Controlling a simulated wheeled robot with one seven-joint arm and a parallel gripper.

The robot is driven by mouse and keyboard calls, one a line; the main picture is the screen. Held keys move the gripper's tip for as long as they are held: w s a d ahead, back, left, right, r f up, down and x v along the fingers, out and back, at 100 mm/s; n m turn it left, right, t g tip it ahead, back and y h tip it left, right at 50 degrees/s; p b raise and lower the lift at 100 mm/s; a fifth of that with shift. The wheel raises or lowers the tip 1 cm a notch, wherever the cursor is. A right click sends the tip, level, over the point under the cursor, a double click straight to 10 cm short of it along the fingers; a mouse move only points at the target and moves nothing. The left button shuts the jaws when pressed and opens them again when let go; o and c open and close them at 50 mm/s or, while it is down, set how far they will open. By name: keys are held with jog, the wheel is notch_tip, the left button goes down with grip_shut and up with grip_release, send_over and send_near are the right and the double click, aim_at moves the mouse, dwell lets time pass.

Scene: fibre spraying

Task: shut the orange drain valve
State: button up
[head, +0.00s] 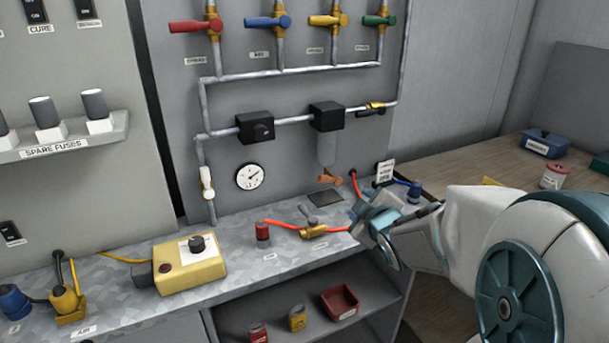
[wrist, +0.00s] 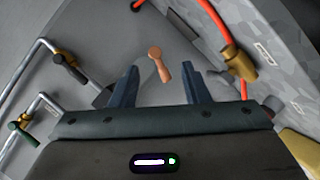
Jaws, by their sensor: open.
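The orange drain valve (head: 329,179) hangs under the clear bowl of the black filter unit (head: 327,116) on the wall panel in the head view. Its handle points sideways there, roughly across the bowl's axis. In the wrist view the orange handle (wrist: 158,66) shows between and beyond my two fingertips, with its round end up and its shaft slanting down to the right. My gripper (head: 372,212) is open and empty. In the head view it is below and right of the valve, apart from it. The valve's body behind the handle is hard to make out.
A red hose (head: 352,182) runs beside my gripper to the bench, also in the wrist view (wrist: 220,22). A brass-bodied valve (head: 312,228) lies on the bench (head: 240,262). A pressure gauge (head: 249,176) and several coloured valves are on the panel.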

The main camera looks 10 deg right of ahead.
aim_at(324, 181)
jog(key=w+a+n+t+y, duration=0.1)
jog(key=w+a+n, duration=0.1)
jog(key=w, duration=0.3)
jog(key=w+a+n+t+y, duration=0.1)
jog(key=w+a+n+y, duration=0.1)
jog(key=w, duration=0.3)
jog(key=w+a+n+t+y+b, duration=0.1)
jog(key=w+a+n+y, duration=0.1)
jog(key=w, duration=0.3)
jog(key=shift+w+a+f+n, duration=0.3)
jog(key=shift+a+f, duration=0.05)
grip_shut()
jog(key=shift+f+b, duration=0.15)
jog(key=shift+b, duration=0.15)
